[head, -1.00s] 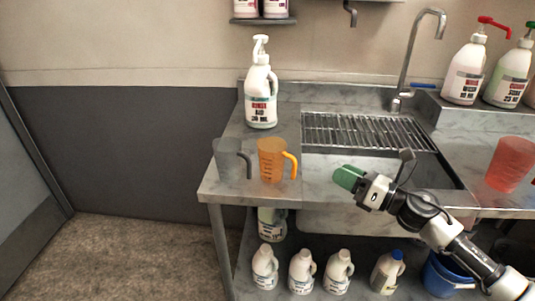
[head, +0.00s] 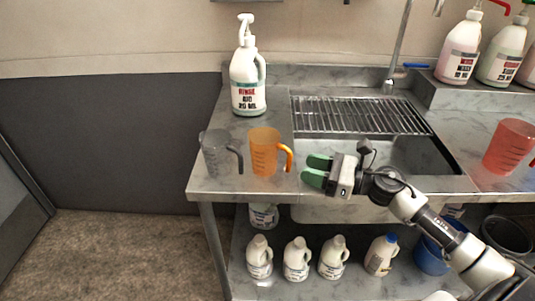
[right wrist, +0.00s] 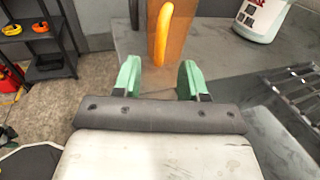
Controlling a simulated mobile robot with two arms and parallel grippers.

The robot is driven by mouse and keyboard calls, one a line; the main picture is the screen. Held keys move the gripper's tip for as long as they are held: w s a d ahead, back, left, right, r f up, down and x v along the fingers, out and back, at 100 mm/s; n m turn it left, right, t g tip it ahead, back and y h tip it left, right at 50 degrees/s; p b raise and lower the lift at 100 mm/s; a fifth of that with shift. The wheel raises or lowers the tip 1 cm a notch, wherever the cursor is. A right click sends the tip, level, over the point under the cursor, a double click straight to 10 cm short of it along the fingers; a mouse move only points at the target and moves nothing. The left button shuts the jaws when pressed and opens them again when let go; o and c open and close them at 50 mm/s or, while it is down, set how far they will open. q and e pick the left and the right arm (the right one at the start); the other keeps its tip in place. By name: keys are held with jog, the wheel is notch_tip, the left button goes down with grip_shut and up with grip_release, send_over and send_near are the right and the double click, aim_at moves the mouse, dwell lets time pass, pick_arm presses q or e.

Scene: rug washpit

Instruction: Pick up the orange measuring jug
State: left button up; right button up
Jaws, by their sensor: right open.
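The orange measuring jug (head: 263,153) stands upright on the left part of the steel counter, its handle on the right side. My right gripper (head: 315,171), with green fingers, is just right of the handle, open and empty. In the right wrist view, the orange jug (right wrist: 176,42) and its handle (right wrist: 161,36) show ahead, between and beyond the open fingers (right wrist: 158,80). A small gap seems to remain between fingers and handle. My left gripper is not in view.
A grey measuring jug (head: 215,155) stands close left of the orange one. A wire rack (head: 360,116) covers part of the sink. A red jug (head: 508,147) is far right. Several bottles (head: 297,258) stand on the lower shelf.

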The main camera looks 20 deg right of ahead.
aim_at(289, 163)
jog(key=shift+w+a+r, duration=0.15)
jog(key=shift+w+a, duration=0.05)
jog(key=shift+a, duration=0.05)
jog(key=p+x, duration=0.1)
jog(key=x, duration=0.3)
jog(key=shift+w+a+p, duration=0.15)
jog(key=shift+w+p, duration=0.15)
jog(key=shift+p, duration=0.05)
jog(key=shift+w+a, duration=0.15)
jog(key=shift+a, duration=0.15)
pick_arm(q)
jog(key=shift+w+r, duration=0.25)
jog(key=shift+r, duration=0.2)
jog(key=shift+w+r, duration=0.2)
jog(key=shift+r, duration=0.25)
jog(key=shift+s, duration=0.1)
pick_arm(e)
grip_shut()
